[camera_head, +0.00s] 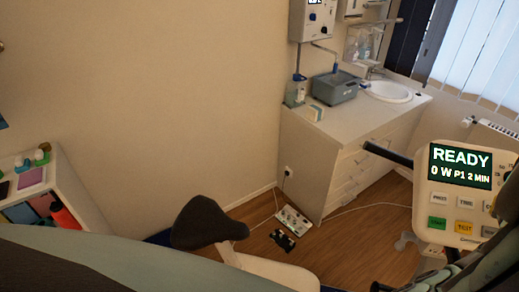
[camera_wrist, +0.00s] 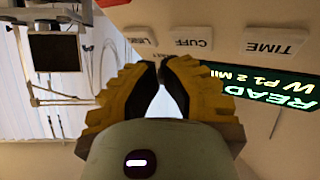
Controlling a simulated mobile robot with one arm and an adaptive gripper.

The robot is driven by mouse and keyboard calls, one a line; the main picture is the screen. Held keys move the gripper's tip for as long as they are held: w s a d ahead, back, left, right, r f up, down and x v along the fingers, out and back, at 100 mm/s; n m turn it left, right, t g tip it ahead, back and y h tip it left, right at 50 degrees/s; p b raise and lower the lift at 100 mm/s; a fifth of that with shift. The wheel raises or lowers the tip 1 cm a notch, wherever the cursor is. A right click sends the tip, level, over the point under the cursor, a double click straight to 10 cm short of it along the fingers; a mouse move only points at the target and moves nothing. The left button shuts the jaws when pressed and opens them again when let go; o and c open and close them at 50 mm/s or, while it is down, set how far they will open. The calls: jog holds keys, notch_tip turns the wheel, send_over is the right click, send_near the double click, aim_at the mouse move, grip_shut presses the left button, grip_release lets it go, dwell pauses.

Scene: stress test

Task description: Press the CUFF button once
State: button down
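The device panel (camera_head: 450,217) stands at the right of the head view, with its display (camera_head: 460,167) reading READY, 0 W, P1, 2 MIN. In the wrist view the panel is upside down. There the CUFF button (camera_wrist: 192,39) is a pale rectangle beside the TIME button (camera_wrist: 273,45). My gripper (camera_wrist: 161,66) has yellow ribbed fingers, and its tips are together just below the CUFF button in the picture, pointing towards the panel. It holds nothing. I cannot tell whether the tips touch the panel; they appear apart from the button.
Another button (camera_wrist: 141,41), its label hard to read, lies left of CUFF in the wrist view. Green START (camera_head: 437,223) and yellow (camera_head: 464,228) buttons sit lower on the panel in the head view. A dark seat (camera_head: 208,222) and a sink cabinet (camera_head: 335,160) stand farther left.

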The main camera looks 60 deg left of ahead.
jog(key=c, duration=1.7)
grip_release()
jog(key=shift+w+a, duration=0.1)
jog(key=shift+a, duration=0.05)
jog(key=shift+f, duration=0.15)
grip_shut()
jog(key=shift+w+f, duration=0.1)
jog(key=shift+w+a+f+b, duration=0.1)
jog(key=shift+a+f+b, duration=0.1)
jog(key=shift+b, duration=0.4)
jog(key=shift+w+a+f+b, duration=0.1)
jog(key=shift+w+f+b, duration=0.1)
jog(key=shift+f+b, duration=0.15)
jog(key=shift+r, duration=0.15)
jog(key=shift+s+d+r, duration=0.3)
jog(key=shift+s+r, duration=0.1)
jog(key=shift+r, duration=0.1)
jog(key=shift+s+d+r+b, duration=0.2)
jog(key=shift+s+d+r, duration=0.2)
jog(key=shift+r, duration=0.3)
jog(key=shift+s+d+r+b, duration=0.25)
jog(key=shift+s+d+r, duration=0.15)
jog(key=shift+r, duration=0.25)
jog(key=shift+s+d+r+b, duration=0.2)
jog(key=shift+s+d+r, duration=0.15)
jog(key=shift+r, duration=0.35)
